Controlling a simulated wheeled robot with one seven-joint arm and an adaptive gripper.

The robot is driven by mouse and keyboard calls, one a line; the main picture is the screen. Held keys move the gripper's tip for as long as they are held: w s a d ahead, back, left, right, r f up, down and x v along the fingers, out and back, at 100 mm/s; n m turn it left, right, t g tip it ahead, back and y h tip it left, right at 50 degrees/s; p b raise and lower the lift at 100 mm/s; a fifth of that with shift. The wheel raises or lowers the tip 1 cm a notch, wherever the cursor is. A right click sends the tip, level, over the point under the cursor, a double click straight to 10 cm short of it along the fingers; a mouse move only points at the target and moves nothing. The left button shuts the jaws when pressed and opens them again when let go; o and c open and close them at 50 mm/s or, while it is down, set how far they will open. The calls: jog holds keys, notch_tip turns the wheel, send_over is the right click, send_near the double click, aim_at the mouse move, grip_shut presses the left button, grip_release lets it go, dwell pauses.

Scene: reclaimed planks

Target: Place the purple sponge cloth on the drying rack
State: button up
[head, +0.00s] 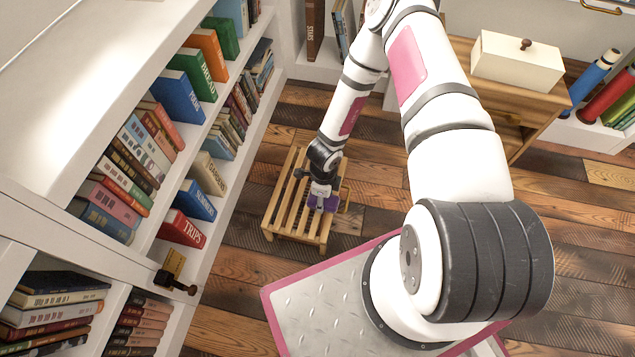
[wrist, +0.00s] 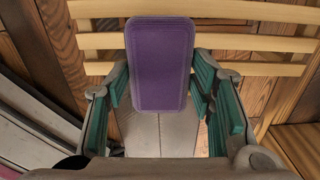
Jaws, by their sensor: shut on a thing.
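The purple sponge cloth (wrist: 160,65) is a flat, rounded rectangle between the green-padded fingers of my gripper (wrist: 160,90) in the wrist view. My gripper is shut on it. In the head view the cloth (head: 328,203) shows as a small purple patch below my gripper (head: 321,190). The drying rack (head: 285,205) is a low frame of pale wooden slats on the floor. My gripper and the cloth are over its right part. Its slats (wrist: 95,42) also show behind the cloth in the wrist view. I cannot tell whether the cloth touches the slats.
A white bookshelf (head: 225,150) full of books stands along the left. A wooden cabinet (head: 520,110) with a cream box (head: 515,62) on top stands at the back right. The plank floor (head: 365,215) is clear just right of the rack.

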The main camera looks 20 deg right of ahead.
jog(key=w, duration=0.1)
jog(key=w+d, duration=0.1)
jog(key=w, duration=0.3)
jog(key=shift+w+d+f, duration=0.1)
jog(key=shift+d+f, duration=0.05)
jog(key=shift+f, duration=0.2)
jog(key=shift+w+d, duration=0.15)
jog(key=shift+w, duration=0.75)
jog(key=shift+w+d+f, duration=0.2)
jog(key=shift+w+d, duration=0.1)
jog(key=shift+w, duration=0.85)
jog(key=shift+w+f, duration=0.2)
jog(key=shift+f+b, duration=1)
jog(key=shift+f, duration=0.45)
jog(key=o, duration=0.9)
jog(key=shift+f, duration=0.1)
